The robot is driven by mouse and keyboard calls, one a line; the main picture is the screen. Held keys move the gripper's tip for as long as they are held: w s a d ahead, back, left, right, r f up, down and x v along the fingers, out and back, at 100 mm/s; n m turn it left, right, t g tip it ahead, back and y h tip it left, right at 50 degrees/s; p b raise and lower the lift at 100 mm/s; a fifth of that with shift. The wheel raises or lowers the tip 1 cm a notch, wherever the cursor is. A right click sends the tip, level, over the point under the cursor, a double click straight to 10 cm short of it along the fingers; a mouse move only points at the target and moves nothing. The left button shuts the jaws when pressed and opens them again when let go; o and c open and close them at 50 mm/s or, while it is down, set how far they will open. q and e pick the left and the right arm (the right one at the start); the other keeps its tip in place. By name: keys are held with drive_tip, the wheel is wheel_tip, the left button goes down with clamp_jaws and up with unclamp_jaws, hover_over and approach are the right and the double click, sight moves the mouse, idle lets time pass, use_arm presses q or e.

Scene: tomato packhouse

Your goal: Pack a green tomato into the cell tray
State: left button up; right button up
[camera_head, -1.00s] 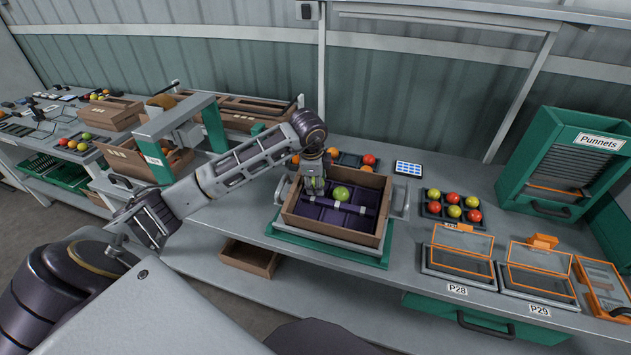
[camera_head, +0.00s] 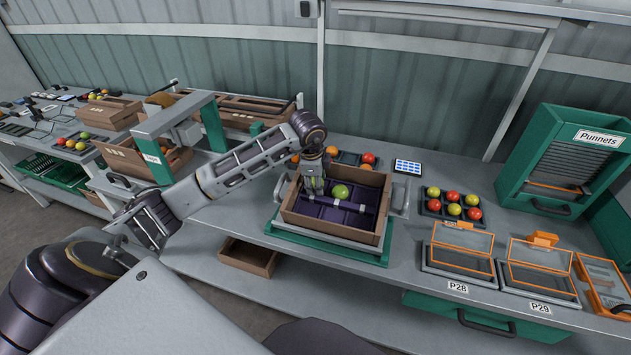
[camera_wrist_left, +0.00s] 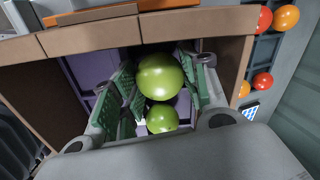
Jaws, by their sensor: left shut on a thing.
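My left gripper (camera_head: 314,188) reaches down into the left part of a brown box holding the dark purple cell tray (camera_head: 355,219). In the left wrist view its green-padded fingers (camera_wrist_left: 160,88) are shut on a large green tomato (camera_wrist_left: 160,74). That held tomato is hard to make out in the head view. A second green tomato (camera_head: 340,191) lies in the tray, right of the gripper. It seems to be the smaller one (camera_wrist_left: 162,120) in the left wrist view, partly covered. Whether the held tomato touches the tray is unclear. My right gripper is out of view.
The box (camera_head: 330,233) stands on a green-edged base (camera_head: 330,250). Behind it are red and orange tomatoes (camera_head: 368,158). To the right are a tray of mixed tomatoes (camera_head: 453,205), orange-framed lids (camera_head: 463,245) and a green punnet dispenser (camera_head: 560,165). Brown crates stand at left.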

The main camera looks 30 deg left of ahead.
use_arm(q)
drive_tip(key=o, duration=0.8)
drive_tip(key=shift+s+f, duration=0.1)
drive_tip(key=shift+f, duration=0.3)
drive_tip(key=shift+r, duration=0.2)
drive_tip(key=shift+r, duration=0.1)
